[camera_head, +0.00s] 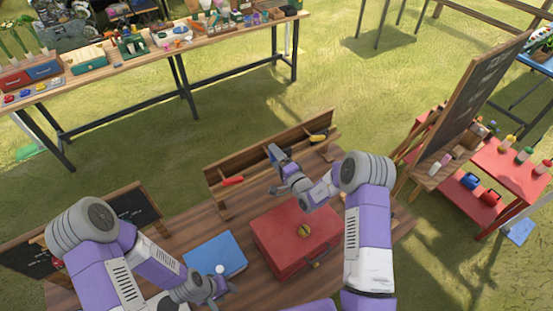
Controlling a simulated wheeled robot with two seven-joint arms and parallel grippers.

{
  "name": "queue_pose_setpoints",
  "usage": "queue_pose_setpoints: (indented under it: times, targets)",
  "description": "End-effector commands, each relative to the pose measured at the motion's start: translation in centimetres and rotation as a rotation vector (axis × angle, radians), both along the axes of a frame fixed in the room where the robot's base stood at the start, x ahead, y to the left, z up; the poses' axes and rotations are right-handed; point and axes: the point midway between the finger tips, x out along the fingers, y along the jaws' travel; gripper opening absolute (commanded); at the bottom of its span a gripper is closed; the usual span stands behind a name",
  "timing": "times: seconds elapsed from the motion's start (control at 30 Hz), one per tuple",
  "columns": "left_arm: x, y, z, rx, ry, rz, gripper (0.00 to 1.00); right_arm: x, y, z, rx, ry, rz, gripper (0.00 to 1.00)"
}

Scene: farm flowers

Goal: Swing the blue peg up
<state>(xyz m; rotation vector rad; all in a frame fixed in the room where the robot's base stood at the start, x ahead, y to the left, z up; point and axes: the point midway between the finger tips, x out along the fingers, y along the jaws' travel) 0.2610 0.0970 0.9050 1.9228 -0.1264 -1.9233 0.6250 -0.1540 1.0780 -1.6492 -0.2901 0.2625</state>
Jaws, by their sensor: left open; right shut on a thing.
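A wooden rack (258,160) stands at the back of the near table. A red peg (232,181) shows at its left part and a yellow-and-black peg (318,137) at its right end. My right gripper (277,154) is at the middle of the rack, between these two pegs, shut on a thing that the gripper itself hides. I cannot make out the blue peg or its tilt. My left gripper (222,286) is open, low at the front of the table, by the front edge of a blue box (213,252).
A closed red case (285,238) lies on the near table (190,228), below my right arm. A small blackboard (135,207) stands at the left. A larger board (470,100) and a red stand (510,170) are at the right. A long table (150,62) is behind.

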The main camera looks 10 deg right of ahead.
Motion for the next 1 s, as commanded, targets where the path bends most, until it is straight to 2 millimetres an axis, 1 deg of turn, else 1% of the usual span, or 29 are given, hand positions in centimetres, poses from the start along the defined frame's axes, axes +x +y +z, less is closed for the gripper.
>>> queue_pose_setpoints:
  times: [0.37, 0.4, 0.5, 0.77, 0.87, 1.0]
  targets:
    - [0.0, 0.0, 0.0, 0.0, 0.0, 0.0, 0.43, 0.0, 0.0, 0.0, -0.009, -0.002, 0.001, 0.52]
    - [0.0, 0.0, 0.0, 0.0, 0.0, 0.0, 0.43, 0.0, 0.0, 0.0, -0.009, -0.002, 0.001, 0.86]
    - [0.0, 0.0, 0.0, 0.0, 0.0, 0.0, 0.43, 0.0, 0.0, 0.0, -0.008, -0.002, 0.001, 1.0]
    - [0.0, 0.0, -0.1, 0.0, 0.0, 0.0, 0.43, -0.2, -0.1, 0.0, -0.006, -0.001, 0.0, 1.0]
    - [0.0, 0.0, -0.2, 0.0, 0.0, 0.0, 0.43, -0.9, -0.4, -0.1, -0.007, 0.001, 0.0, 1.0]
    - [0.0, 0.0, -0.6, 0.0, 0.0, 0.0, 0.43, -2.8, -1.1, -0.1, -0.006, 0.001, 0.0, 1.0]
